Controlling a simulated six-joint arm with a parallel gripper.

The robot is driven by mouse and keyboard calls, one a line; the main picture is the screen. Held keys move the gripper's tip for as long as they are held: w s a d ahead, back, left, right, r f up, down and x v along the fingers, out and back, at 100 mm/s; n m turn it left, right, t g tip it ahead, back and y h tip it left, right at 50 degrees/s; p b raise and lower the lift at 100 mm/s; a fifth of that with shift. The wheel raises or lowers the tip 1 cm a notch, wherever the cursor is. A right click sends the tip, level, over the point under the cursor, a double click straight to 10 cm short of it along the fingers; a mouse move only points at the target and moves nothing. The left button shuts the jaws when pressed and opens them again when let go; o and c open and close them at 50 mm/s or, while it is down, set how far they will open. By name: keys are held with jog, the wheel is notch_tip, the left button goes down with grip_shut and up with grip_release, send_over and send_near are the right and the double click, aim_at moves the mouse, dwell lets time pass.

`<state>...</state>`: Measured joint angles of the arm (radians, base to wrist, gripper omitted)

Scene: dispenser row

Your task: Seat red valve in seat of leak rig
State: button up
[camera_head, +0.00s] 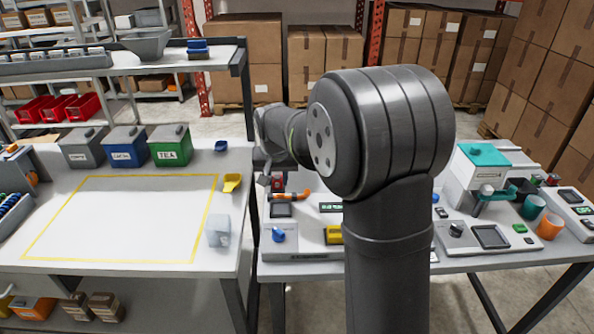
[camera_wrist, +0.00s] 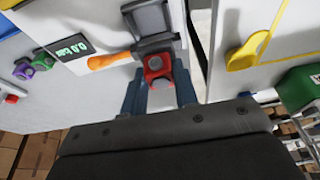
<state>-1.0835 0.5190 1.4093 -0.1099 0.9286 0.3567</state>
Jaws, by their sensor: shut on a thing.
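The red valve (camera_wrist: 157,67) is between the two fingers of my gripper (camera_wrist: 158,76), which is shut on it. The leak rig shows in the wrist view as a light panel with a display (camera_wrist: 70,47) reading about 0.0 bar, an orange handle (camera_wrist: 108,61) and a dark grey block (camera_wrist: 152,42). The valve is right at this block; I cannot tell whether it is in the seat or just in front of it. In the head view the red valve (camera_head: 278,181) shows small beside my gripper (camera_head: 270,182), near the orange handle (camera_head: 291,195). My arm hides part of the rig.
A yellow scoop (camera_head: 232,183) and a pale translucent block (camera_head: 218,231) are on the left table. A teal-topped machine (camera_head: 482,172) and orange cup (camera_head: 550,226) stand at right.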

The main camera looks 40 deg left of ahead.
aim_at(280, 192)
jog(key=shift+s+d+f, duration=0.1)
jog(key=shift+d+f, duration=0.05)
jog(key=shift+d, duration=0.25)
jog(key=shift+f, duration=2.75)
jog(key=shift+f, duration=0.45)
jog(key=o, duration=1.1)
jog(key=shift+o, duration=0.4)
jog(key=shift+o, duration=1.2)
